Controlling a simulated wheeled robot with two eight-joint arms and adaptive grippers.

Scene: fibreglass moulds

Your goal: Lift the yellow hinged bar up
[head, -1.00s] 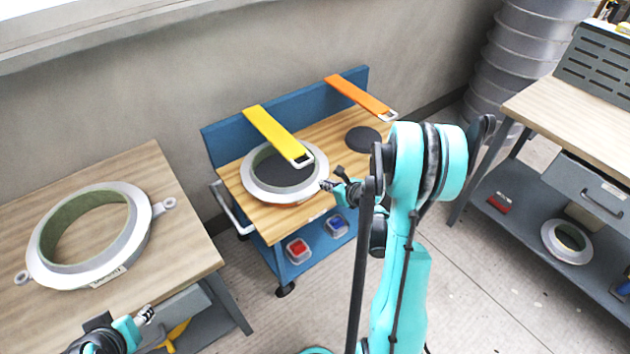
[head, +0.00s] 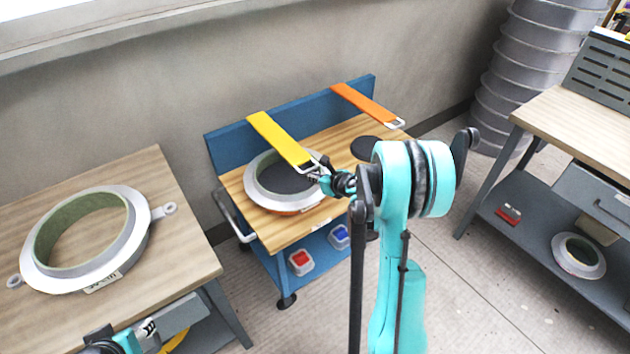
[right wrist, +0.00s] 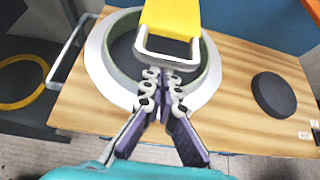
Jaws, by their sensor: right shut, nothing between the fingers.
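The yellow hinged bar (head: 278,138) runs from the blue back board of the cart out over a white ring mould (head: 252,184). Its free end carries a pale metal loop handle. In the right wrist view the bar (right wrist: 172,16) comes in from the top, its loop (right wrist: 166,62) over the mould's opening. My right gripper (head: 322,172) is at the loop; its fingertips (right wrist: 162,76) are together and empty, by the loop's near edge. I cannot tell whether they touch it. My left gripper (head: 148,328) is low at the left, away from the bar; its fingers are too small to judge.
A wooden table (head: 168,250) with another ring mould (head: 132,252) stands left. A workbench (head: 572,125) stands right. Small boxes sit on the cart's lower shelf.

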